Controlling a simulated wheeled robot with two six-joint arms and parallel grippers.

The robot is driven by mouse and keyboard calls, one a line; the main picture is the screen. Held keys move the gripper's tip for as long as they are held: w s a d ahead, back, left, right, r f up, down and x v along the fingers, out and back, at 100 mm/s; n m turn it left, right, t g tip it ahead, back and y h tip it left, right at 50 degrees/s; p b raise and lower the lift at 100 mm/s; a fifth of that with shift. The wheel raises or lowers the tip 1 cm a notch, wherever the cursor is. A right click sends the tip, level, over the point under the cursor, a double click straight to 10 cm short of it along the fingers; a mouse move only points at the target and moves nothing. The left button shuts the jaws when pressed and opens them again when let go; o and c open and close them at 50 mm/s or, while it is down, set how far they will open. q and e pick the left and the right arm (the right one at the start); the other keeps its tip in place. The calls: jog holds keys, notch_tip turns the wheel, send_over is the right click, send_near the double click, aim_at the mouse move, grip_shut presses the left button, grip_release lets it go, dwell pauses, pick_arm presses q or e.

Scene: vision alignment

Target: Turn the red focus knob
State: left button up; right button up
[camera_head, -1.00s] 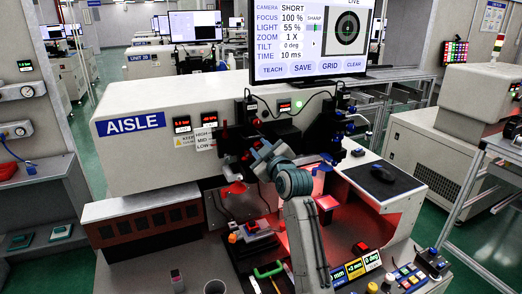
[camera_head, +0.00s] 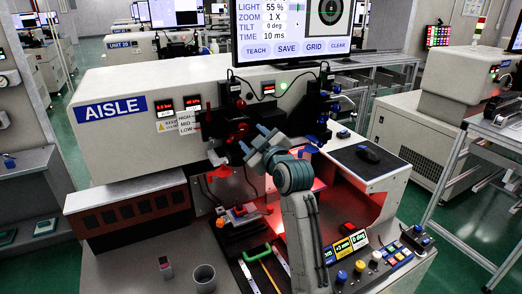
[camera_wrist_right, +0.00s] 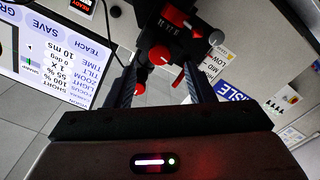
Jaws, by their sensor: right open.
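The station (camera_head: 200,75) labelled AISLE carries dark stages with red knobs on its front. In the head view a red knob (camera_head: 240,128) is just beyond my right gripper (camera_head: 252,139). The right wrist view shows a red knob (camera_wrist_right: 159,55) between and beyond the open fingers of this gripper (camera_wrist_right: 160,72), with more red knobs and a red lever (camera_wrist_right: 178,78) close by. The jaws look empty, and I see no contact with a knob. I cannot tell which red knob is the focus knob. My left gripper is not in view.
A monitor (camera_head: 285,30) with focus readings stands above the station. Cables and a second dark stage (camera_head: 318,105) with blue knobs are right of the gripper. Below lie a button panel (camera_head: 370,262), a grey cup (camera_head: 204,278) and a green-handled tool (camera_head: 258,253).

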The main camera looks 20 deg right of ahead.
jog(key=s, duration=0.2)
jog(key=s+d+b, duration=0.1)
jog(key=s, duration=0.2)
